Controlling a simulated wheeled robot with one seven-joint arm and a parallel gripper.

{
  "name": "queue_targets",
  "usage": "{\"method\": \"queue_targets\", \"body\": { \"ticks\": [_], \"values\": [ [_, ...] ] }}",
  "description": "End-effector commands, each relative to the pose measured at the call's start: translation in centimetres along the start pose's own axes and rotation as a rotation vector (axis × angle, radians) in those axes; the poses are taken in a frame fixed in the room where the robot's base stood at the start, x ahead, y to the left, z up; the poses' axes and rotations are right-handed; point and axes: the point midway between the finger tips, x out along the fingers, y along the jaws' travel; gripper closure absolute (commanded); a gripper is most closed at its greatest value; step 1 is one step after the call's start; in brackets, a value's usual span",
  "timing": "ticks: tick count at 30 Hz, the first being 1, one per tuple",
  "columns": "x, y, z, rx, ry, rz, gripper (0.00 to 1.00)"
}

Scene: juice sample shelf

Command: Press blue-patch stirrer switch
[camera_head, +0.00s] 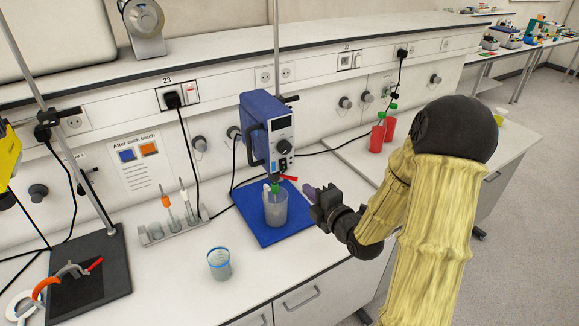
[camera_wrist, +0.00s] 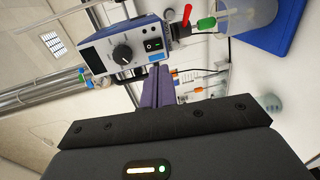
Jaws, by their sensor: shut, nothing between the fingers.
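The blue overhead stirrer (camera_head: 257,130) hangs on its rod above a blue base plate (camera_head: 295,222). In the wrist view its front panel (camera_wrist: 100,58) carries a dark display, a black knob (camera_wrist: 122,54) and a black rocker switch (camera_wrist: 153,44) with a small green mark. My gripper (camera_head: 309,190) is shut and empty, to the right of the stirrer and below its panel. In the wrist view the purple fingertips (camera_wrist: 159,70) point at the panel just below the switch; I cannot tell whether they touch. A beaker (camera_head: 275,208) stands under the stirrer.
Red bottles (camera_head: 378,136) stand behind my arm. A small glass (camera_head: 219,263) and a rack (camera_head: 175,228) with upright tools stand to the left. A yellow device (camera_head: 8,155) is at the far left, near a black plate (camera_head: 95,285). A wall sign (camera_head: 137,165) shows blue and orange pictures.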

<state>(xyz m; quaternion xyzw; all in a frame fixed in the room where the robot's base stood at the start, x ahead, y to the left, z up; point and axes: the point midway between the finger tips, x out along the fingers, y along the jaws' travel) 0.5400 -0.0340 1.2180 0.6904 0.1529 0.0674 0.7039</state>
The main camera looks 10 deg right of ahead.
Motion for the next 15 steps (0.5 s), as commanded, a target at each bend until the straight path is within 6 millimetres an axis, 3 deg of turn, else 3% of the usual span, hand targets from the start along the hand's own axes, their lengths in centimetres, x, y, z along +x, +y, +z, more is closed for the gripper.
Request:
{"method": "queue_targets", "body": {
  "ticks": [15],
  "values": [
    [7.5, 0.4, -0.1, 0.003, 0.001, 0.000, 1.00]
  ]
}}
